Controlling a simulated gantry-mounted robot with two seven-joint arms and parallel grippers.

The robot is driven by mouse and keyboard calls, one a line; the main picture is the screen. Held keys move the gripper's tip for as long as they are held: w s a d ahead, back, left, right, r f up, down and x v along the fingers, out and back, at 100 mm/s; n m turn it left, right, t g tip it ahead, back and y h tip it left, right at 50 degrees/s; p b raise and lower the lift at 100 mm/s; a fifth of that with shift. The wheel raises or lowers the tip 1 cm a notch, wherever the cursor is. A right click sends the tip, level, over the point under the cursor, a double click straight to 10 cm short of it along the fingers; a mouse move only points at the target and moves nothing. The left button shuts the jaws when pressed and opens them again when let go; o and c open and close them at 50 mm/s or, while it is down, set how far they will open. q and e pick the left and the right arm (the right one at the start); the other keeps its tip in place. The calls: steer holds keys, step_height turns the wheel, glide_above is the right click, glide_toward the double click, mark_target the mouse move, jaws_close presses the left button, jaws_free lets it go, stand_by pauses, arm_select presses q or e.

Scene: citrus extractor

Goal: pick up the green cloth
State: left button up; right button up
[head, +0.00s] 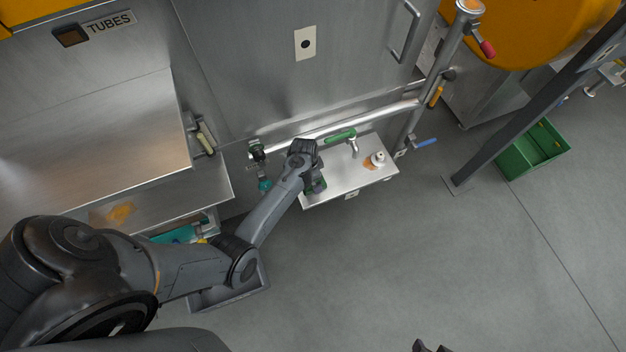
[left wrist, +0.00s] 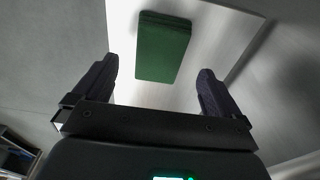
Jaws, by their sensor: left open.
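The green cloth (left wrist: 163,48) shows in the left wrist view as a folded, flat block on a pale metal surface. My left gripper (left wrist: 157,82) is open, with its two dark fingers wide apart. The cloth lies ahead of the fingertips, roughly centred between them, and nothing is held. In the head view my left gripper (head: 316,186) is over the left part of a small steel shelf (head: 345,187). It largely hides the cloth there. Only dark tips of my right gripper (head: 430,347) show at the bottom edge, too little to tell its state.
On the shelf stand a small white container (head: 377,159) with an orange patch beside it and a metal tap (head: 353,148). A green handle (head: 341,135) and a steel pipe (head: 350,123) run along its back. A green crate (head: 533,150) stands right. The front floor is clear.

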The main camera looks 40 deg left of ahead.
arm_select(q)
step_height(320, 180, down, 4)
steer(key=shift+d+f+b, duration=0.1)
steer(key=shift+b, duration=1)
steer(key=shift+c, duration=0.3)
steer(key=c, duration=1.1)
